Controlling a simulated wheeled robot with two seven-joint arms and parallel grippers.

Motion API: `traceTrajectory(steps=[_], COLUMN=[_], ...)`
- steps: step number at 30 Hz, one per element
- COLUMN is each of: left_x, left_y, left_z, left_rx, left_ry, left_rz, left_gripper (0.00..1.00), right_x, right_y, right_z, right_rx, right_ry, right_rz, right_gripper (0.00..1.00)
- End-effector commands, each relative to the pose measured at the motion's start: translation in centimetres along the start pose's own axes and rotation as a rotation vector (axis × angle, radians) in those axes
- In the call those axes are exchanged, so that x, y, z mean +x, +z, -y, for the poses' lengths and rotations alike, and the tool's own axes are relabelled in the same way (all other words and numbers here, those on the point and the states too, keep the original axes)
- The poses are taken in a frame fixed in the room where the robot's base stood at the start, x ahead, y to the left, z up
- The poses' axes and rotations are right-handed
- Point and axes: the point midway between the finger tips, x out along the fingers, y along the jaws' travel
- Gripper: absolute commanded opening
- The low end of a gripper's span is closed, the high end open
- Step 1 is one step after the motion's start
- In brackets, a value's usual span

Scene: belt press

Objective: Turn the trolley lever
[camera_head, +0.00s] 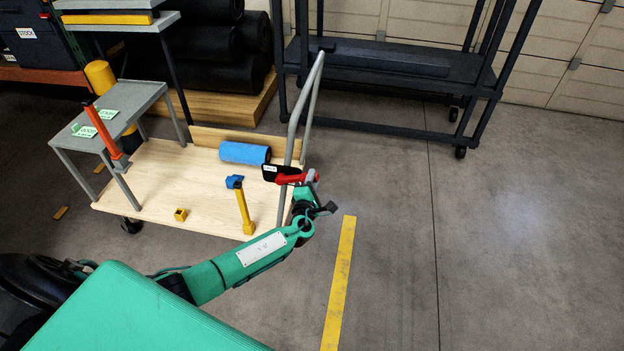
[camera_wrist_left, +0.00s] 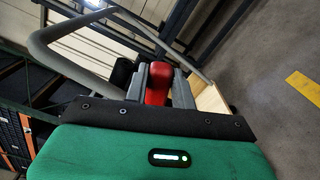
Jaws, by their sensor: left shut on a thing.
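The trolley (camera_head: 160,195) has a pale wooden deck and a grey tube handle (camera_head: 300,105) at its right end. A red lever (camera_head: 287,179) sits at this handle, beside a black block with a white label (camera_head: 272,171). My left gripper (camera_head: 309,178) is at the lever on the handle's right side. In the left wrist view, the red lever (camera_wrist_left: 158,84) stands between the two grey fingers of my left gripper (camera_wrist_left: 158,82), which are shut on it. The fingers hide the lever's sides there. My right gripper is in neither view.
On the deck are a blue roll (camera_head: 244,153), a yellow post with a blue top (camera_head: 243,205) and a small yellow block (camera_head: 180,214). A grey step (camera_head: 150,92) stands at left. A dark rack (camera_head: 400,70) is behind. The floor at right is clear.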

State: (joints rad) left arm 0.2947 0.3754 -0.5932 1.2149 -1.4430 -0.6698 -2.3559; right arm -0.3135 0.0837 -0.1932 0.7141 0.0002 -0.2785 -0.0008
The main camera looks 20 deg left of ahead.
Motion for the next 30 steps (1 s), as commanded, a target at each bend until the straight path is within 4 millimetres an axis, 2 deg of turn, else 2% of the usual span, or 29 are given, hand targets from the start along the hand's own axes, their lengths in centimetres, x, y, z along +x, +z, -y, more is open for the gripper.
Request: traceTrajectory(steps=[8,9,12,23,26,30], left_x=[-0.1,-0.1,-0.1,-0.5,-1.5,-4.2], left_y=[0.0,0.0,0.0,0.0,-0.1,-0.1], left_z=[0.2,0.2,0.2,0.1,0.2,0.3], left_rx=[0.007,0.007,0.006,0.004,0.003,0.002], left_ry=[-0.003,-0.003,-0.003,-0.003,-0.004,-0.006], left_rz=[0.001,0.001,0.001,0.001,0.001,0.001], left_gripper=[0.00,0.29,0.47,0.47,0.47,0.47], right_x=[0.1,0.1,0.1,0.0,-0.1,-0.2], right_y=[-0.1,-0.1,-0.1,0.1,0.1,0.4], right_z=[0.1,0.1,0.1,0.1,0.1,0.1], right_rx=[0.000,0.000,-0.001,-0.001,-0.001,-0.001], right_ry=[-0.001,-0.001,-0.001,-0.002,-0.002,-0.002], right_rz=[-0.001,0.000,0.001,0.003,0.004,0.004], right_gripper=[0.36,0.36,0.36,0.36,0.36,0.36])
